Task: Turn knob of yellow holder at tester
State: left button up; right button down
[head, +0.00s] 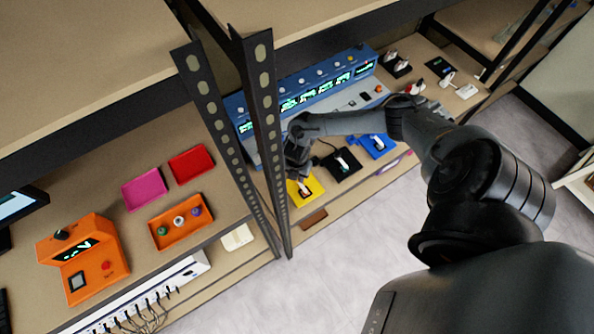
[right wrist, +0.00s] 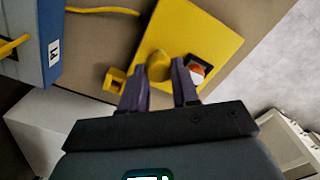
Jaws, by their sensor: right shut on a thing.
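The yellow holder (head: 308,190) lies on the shelf in front of the long blue tester (head: 300,92) with its row of green displays. In the right wrist view the holder is a yellow plate (right wrist: 208,32) with a round yellow knob (right wrist: 158,64) near its edge. My right gripper (right wrist: 160,76) has its two fingers on either side of this knob and is shut on it. In the head view my right gripper (head: 297,172) is over the holder and hides part of it. My left gripper is not in view.
A black holder (head: 342,164) and a blue holder (head: 378,146) stand to the right of the yellow one. A perforated black rack post (head: 268,150) rises close on its left. A small orange-and-white round part (right wrist: 197,72) sits on the yellow plate beside the right finger.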

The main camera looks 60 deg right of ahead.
jog(key=c, duration=0.8)
grip_release()
jog(key=shift+r, duration=0.1)
notch_tip(320, 180, up, 11)
jog(key=shift+f+p, duration=0.15)
jog(key=shift+p, duration=0.3)
